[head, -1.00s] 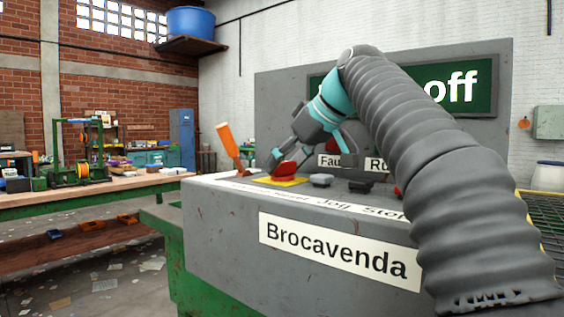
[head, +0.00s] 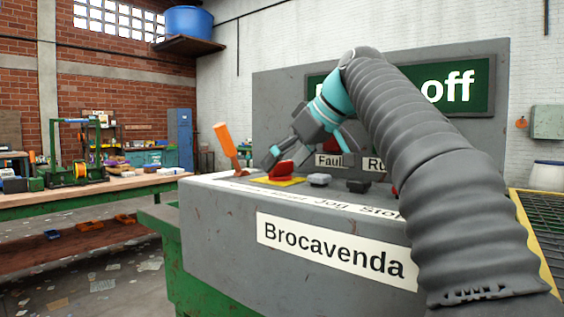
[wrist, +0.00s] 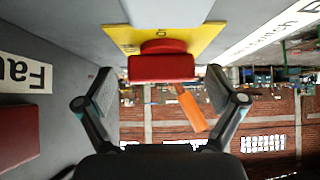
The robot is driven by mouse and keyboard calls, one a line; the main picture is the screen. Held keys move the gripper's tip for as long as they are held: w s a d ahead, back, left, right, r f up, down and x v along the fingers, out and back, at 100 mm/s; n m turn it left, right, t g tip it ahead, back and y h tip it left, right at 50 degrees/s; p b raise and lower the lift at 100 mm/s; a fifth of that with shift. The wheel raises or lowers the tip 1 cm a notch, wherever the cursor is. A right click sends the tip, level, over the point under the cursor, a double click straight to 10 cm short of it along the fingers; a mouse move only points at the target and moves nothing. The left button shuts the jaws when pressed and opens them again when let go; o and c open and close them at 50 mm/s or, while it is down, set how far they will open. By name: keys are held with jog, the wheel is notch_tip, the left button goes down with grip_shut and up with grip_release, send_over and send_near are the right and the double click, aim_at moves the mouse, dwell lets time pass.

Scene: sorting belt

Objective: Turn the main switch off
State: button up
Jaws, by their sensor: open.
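The main switch (head: 283,171) is a red handle on a yellow plate (head: 292,182) on top of the grey control box. In the wrist view the red handle (wrist: 162,68) sits in front of the yellow plate (wrist: 205,34), between and just beyond the fingers. My gripper (head: 268,160) is open at the switch in the head view, and its fingers show apart in the wrist view (wrist: 160,88). It holds nothing. Whether a finger touches the handle I cannot tell. The letters on the plate are mostly hidden.
An orange lever (head: 226,140) stands left of the switch. A green sign (head: 462,85) reading "off" is behind, partly covered by my arm.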

aim_at(285, 162)
jog(key=shift+r, duration=0.1)
jog(key=shift+v, duration=2.6)
jog(key=s+d, duration=0.2)
jog(key=d, duration=0.1)
jog(key=s+d, duration=0.2)
jog(key=d, duration=0.1)
jog(key=s+d, duration=0.2)
jog(key=d, duration=0.1)
jog(key=shift+s, duration=0.35)
jog(key=shift+s+d, duration=0.25)
